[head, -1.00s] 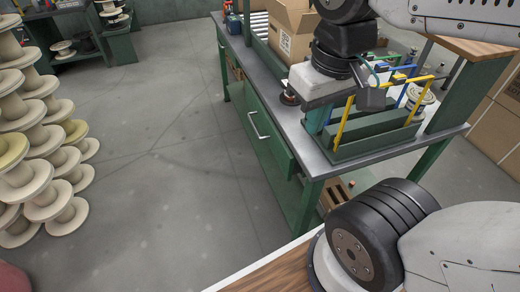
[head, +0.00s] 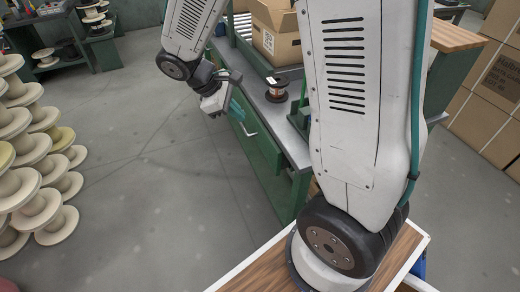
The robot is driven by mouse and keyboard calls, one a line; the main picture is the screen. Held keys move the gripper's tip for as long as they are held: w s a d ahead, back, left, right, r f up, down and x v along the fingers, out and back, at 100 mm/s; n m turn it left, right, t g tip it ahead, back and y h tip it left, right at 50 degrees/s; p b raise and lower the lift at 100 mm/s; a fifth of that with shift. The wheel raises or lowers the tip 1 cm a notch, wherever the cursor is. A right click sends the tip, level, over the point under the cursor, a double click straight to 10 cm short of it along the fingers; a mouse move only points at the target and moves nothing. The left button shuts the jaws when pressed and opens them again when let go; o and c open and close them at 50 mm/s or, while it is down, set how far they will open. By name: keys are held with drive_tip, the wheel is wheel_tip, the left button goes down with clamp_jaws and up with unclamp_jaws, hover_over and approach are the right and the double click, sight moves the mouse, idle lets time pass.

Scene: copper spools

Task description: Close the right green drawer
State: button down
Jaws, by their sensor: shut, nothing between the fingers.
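The green drawer (head: 262,150) is in the front of the green workbench, with a pale bar handle (head: 248,131) on its face. Its front shows just below the bench top's edge; I cannot tell how far out it stands. My gripper (head: 214,108) is shut and empty. It hangs beside the bench's front, up and left of the handle in the picture, and appears apart from it. My gripper and wrist hide the far part of the drawer front and what lies beyond it.
A copper spool (head: 277,91) stands on the grey bench top (head: 297,128), near a cardboard box (head: 275,35). Pale empty spools (head: 35,180) are stacked at the left. Stacked cartons (head: 490,115) stand at the right. The grey floor (head: 150,200) before the bench is clear.

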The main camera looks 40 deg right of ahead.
drive_tip(key=w+f+n+h, duration=0.1)
drive_tip(key=w+f+n, duration=0.2)
drive_tip(key=f, duration=0.5)
drive_tip(key=w+f+n+h, duration=0.2)
drive_tip(key=w+f+n, duration=0.1)
drive_tip(key=f, duration=0.5)
approach(267, 152)
drive_tip(key=x, duration=0.5)
drive_tip(key=shift+s+d+f, duration=0.15)
drive_tip(key=shift+s+d, duration=0.1)
drive_tip(key=shift+d, duration=0.1)
